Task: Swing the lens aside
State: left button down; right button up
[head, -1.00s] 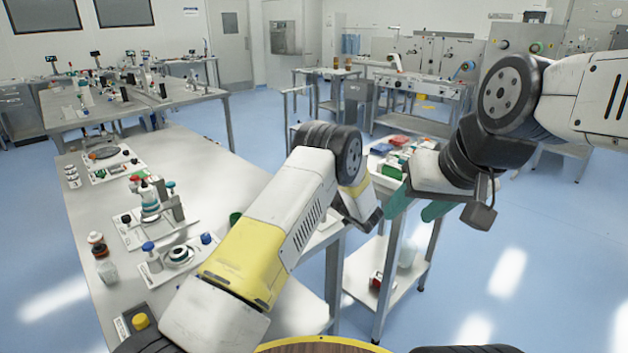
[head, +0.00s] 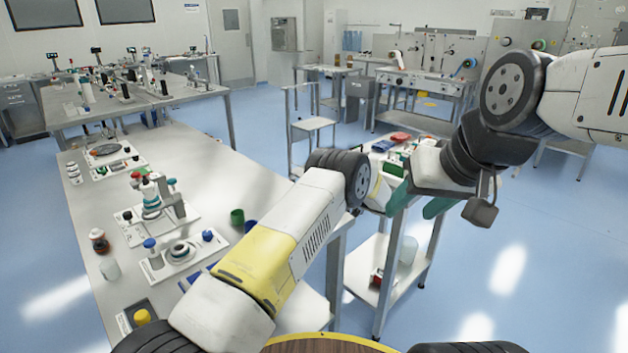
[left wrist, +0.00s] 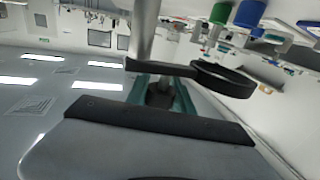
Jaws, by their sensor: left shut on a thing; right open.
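In the left wrist view, a black ring-shaped lens frame (left wrist: 238,88) on a flat black arm stands just beyond my left gripper (left wrist: 160,92). The green fingers of that gripper are shut on the black arm, close to a grey post (left wrist: 143,30). In the head view, the left gripper is mostly hidden behind its own wrist, near the right edge of the long table, and I cannot make out the lens there. My right gripper (head: 418,203) is open and empty, its green fingers apart above the small cart.
The long grey table (head: 215,165) holds several white trays with instruments, a green cup (head: 237,217), a brown bottle (head: 99,240) and a yellow-capped container (head: 142,317). A small cart (head: 385,262) carries coloured items on top. Blue floor (head: 540,235) is clear at the right.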

pick_arm(q)
jog(key=shift+r, duration=0.1)
jog(key=c, duration=1.1)
grip_release()
jog(key=v, duration=0.7)
jog(key=shift+s+d, duration=0.2)
jog(key=shift+d, duration=0.15)
